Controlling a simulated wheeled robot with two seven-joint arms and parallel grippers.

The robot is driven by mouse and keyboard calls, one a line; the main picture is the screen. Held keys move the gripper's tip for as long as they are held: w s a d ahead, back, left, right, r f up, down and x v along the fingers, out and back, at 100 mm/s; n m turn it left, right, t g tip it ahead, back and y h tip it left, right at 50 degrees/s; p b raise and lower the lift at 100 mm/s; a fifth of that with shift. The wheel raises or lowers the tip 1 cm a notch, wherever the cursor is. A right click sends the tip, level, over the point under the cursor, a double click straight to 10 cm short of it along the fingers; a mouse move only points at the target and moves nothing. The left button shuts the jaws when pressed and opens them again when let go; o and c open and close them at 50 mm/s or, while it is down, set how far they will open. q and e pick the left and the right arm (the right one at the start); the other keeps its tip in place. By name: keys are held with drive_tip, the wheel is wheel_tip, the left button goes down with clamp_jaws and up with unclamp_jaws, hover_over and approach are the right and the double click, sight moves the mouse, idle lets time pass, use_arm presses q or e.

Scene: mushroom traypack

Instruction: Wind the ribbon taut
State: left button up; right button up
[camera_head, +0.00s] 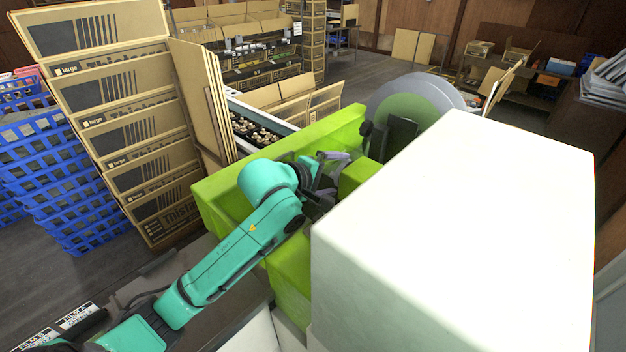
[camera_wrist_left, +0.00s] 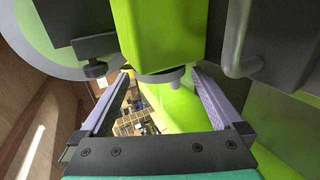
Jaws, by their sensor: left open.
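A large reel with grey discs and a green-grey face (camera_head: 408,103) stands at the back of the lime green machine (camera_head: 230,190). Part of the reel's rim also shows at the upper left of the left wrist view (camera_wrist_left: 30,45). I cannot make out a separate ribbon strand. My left gripper (camera_head: 332,167) is over the machine, in front of and left of the reel. In the left wrist view its two fingers are spread apart, with a grey round knob (camera_wrist_left: 165,76) under a green block (camera_wrist_left: 160,35) between and beyond them. I cannot tell whether they touch it. My right gripper is out of view.
A big white box-shaped housing (camera_head: 455,230) blocks the right foreground. A dark bracket with a black knob (camera_wrist_left: 95,68) and a grey bent handle (camera_wrist_left: 238,40) flank the green block. Stacked cardboard boxes (camera_head: 130,130) and blue crates (camera_head: 60,175) stand left.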

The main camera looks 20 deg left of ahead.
use_arm(q)
drive_tip(key=p+v, duration=0.2)
drive_tip(key=v, duration=0.8)
drive_tip(key=shift+s, duration=0.2)
drive_tip(key=shift+a, duration=0.1)
